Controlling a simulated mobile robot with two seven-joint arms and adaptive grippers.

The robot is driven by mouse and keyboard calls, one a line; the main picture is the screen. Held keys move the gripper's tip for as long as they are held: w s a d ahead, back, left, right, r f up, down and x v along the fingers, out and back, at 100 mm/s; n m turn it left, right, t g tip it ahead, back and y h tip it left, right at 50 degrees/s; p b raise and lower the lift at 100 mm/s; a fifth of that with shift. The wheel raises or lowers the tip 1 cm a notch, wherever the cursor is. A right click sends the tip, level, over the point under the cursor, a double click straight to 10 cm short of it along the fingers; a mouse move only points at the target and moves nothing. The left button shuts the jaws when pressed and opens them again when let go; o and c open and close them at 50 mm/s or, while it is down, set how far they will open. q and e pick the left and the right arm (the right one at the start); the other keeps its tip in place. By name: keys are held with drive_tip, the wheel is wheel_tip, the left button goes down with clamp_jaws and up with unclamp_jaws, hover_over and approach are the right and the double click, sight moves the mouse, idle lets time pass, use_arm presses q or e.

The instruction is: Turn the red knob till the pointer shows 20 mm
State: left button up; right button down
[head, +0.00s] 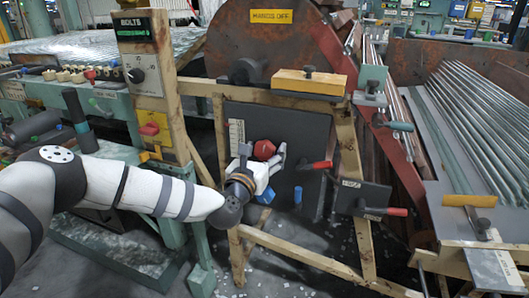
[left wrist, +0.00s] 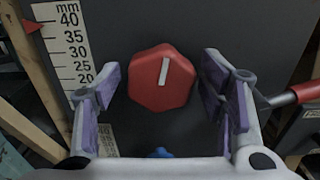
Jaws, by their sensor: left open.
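The red knob (head: 264,149) is on a dark upright panel (head: 300,130). In the left wrist view the knob (left wrist: 150,92) is many-sided, with a white line pointing nearly straight up. My left gripper (head: 262,162) is in front of it. The gripper is open, its purple-padded fingers (left wrist: 168,95) on either side of the knob with a gap at each side. A white mm scale (left wrist: 63,45) left of the knob shows 40 at the top down to 20. The red pointer (left wrist: 32,26) is at the scale's left edge, near 40. My right gripper is not in view.
Right of the knob, a lever with a red handle (head: 316,165) sticks out; its red grip (left wrist: 305,93) shows at the wrist view's right edge. A blue part (left wrist: 159,153) lies below the knob. A wooden frame (head: 348,150) borders the panel. A yellow-and-wood post (head: 160,100) stands left.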

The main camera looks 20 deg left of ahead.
use_arm(q)
drive_tip(key=c, duration=1.2)
drive_tip(key=shift+o, duration=0.2)
